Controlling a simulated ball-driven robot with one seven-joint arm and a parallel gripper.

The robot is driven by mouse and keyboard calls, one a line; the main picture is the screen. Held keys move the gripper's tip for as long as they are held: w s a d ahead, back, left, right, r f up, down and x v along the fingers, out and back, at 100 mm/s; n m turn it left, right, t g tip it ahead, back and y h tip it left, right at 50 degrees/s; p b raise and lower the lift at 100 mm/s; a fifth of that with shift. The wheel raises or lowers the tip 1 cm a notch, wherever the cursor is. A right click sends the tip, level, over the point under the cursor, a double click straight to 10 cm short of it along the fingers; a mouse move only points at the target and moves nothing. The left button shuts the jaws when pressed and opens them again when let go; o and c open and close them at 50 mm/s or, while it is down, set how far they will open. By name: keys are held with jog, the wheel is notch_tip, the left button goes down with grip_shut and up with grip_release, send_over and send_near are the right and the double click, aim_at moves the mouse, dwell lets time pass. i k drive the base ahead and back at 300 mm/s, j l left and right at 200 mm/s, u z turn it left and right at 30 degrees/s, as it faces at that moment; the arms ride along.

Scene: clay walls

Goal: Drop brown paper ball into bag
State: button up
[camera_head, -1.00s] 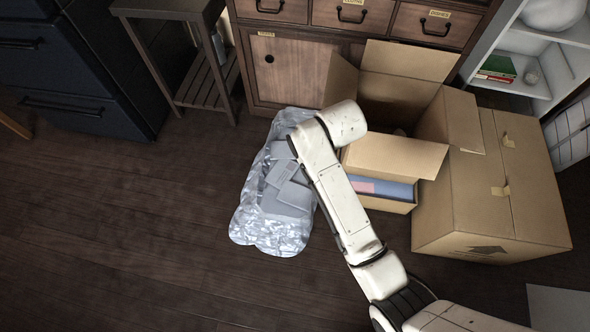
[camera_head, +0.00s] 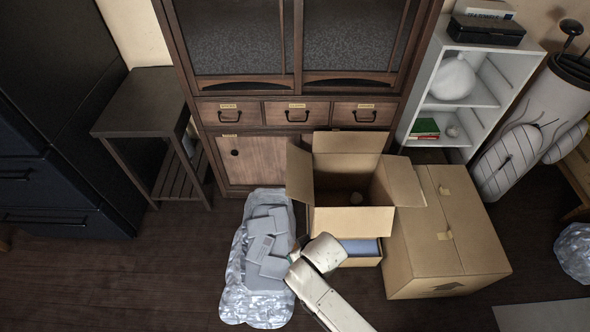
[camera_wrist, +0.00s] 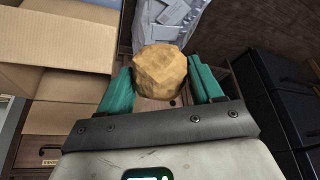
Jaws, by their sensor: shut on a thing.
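The brown paper ball (camera_wrist: 160,71) is crumpled and sits between the green fingers of my gripper (camera_wrist: 163,88) in the wrist view, with a finger on each side. The bag (camera_head: 236,292) is clear, crinkled plastic lying on the floor, with several flat grey pieces in it. In the wrist view the bag (camera_wrist: 150,33) shows just beyond the ball. In the head view my gripper (camera_head: 292,257) is mostly hidden by my white wrist, at the bag's right edge. The ball is hidden there.
A wooden cabinet (camera_head: 262,158) is behind. The floor (camera_head: 120,275) left of the bag is clear.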

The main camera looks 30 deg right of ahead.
aim_at(290, 245)
jog(key=i+j+z, duration=0.15)
jog(key=j, duration=0.2)
jog(key=i+j+z, duration=0.1)
jog(key=i+j, duration=0.15)
jog(key=i+j+z, duration=0.15)
jog(key=j, duration=0.3)
jog(key=i+j+z, duration=0.15)
jog(key=j, duration=0.25)
jog(key=i+j+z, duration=0.1)
jog(key=j, duration=0.3)
jog(key=i+j+z, duration=0.15)
jog(key=j, duration=0.3)
jog(key=i+j+z, duration=0.15)
jog(key=j, duration=0.3)
jog(key=i+j+z, duration=0.1)
jog(key=j, duration=0.35)
